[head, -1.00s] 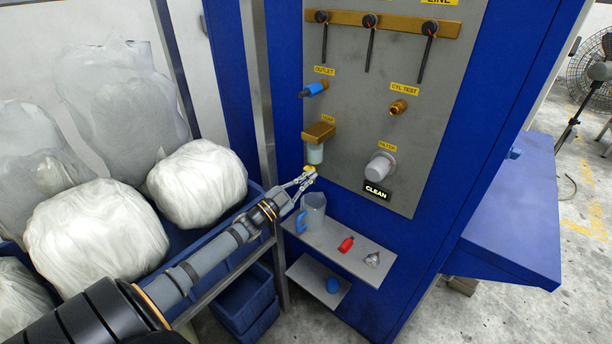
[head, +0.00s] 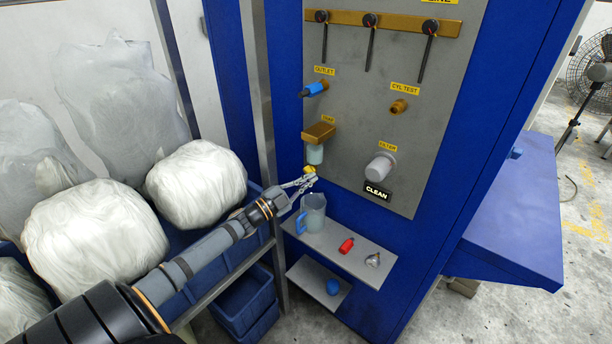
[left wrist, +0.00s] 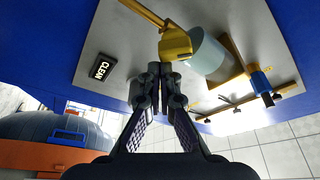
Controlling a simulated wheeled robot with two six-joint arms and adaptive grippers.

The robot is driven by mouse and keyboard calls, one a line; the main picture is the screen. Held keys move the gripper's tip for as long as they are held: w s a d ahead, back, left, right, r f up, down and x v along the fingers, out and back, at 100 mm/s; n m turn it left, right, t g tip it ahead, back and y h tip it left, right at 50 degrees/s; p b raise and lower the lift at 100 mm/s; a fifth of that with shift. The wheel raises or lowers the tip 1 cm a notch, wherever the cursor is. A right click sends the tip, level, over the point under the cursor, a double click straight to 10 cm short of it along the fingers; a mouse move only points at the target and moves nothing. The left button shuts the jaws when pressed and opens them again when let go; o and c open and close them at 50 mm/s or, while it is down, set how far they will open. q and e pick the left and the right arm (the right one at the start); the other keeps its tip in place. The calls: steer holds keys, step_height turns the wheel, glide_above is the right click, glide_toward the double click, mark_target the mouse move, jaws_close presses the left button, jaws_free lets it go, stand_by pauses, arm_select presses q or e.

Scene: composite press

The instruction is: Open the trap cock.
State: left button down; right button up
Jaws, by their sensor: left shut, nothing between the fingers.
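The trap (head: 319,133) is a brass block with a pale clear bowl (head: 315,154) on the grey panel. Under the bowl is the small yellow trap cock (head: 309,169). In the left wrist view the brass cock (left wrist: 175,42) is close up, just past my fingertips, with the pale bowl (left wrist: 207,54) beside it. My left gripper (head: 312,178) is shut and empty, its tips right by the cock; it also shows in the left wrist view (left wrist: 160,70). I cannot tell whether the tips touch the cock. My right gripper is not in view.
A metal post (head: 262,110) and stuffed white bags (head: 196,184) lie to the left.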

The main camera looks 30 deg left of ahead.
arm_select(q)
steer(key=shift+a+f+m+g+h+b, duration=0.15)
steer(key=shift+m+g, duration=0.1)
steer(key=shift+m, duration=0.55)
steer(key=shift+d+f+m+g+h+b, duration=0.1)
steer(key=shift+m+g, duration=0.2)
steer(key=shift+m, duration=0.5)
steer(key=shift+a+f+m+g+h+b, duration=0.15)
steer(key=shift+m+g, duration=0.1)
steer(key=shift+m, duration=0.55)
steer(key=shift+f+m+g, duration=0.15)
steer(key=shift+m+g, duration=0.25)
steer(key=shift+m, duration=0.7)
steer(key=shift+a+f, duration=0.1)
steer(key=shift+a, duration=0.05)
stand_by(1.9)
